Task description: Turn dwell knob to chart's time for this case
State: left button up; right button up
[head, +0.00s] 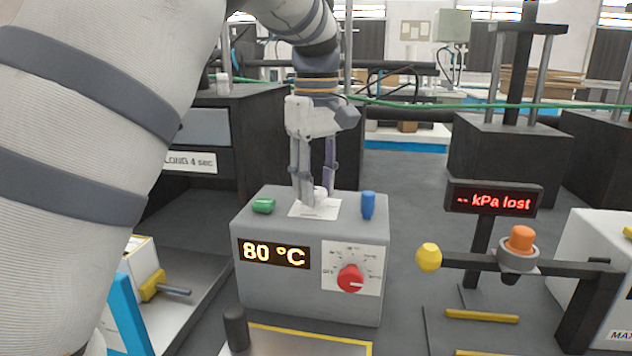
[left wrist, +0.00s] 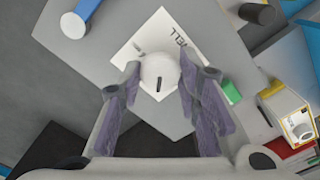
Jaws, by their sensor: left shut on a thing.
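The dwell knob (head: 319,194) is a white round knob on a white plate (head: 327,210) on top of a grey box (head: 250,222). In the left wrist view the knob (left wrist: 160,72) shows a short dark mark on its top, and the plate (left wrist: 140,48) bears partly hidden lettering ending in "ELL". My left gripper (head: 312,198) comes down from above and is shut on the knob, one finger on each side. The box front reads "80 °C" (head: 274,254) beside a red dial (head: 350,278). My right gripper is not in view.
A green part (head: 263,206) and a blue cylinder (head: 368,205) stand on the box beside the plate. A display (head: 494,199) reads "-- kPa lost" above an orange knob (head: 522,239) at right.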

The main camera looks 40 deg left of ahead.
aim_at(316, 189)
pick_arm(q)
jog(key=m, duration=0.3)
jog(key=shift+m, duration=2.3)
jog(key=o, duration=1.1)
jog(key=shift+o, duration=0.2)
notch_tip(316, 189, up, 12)
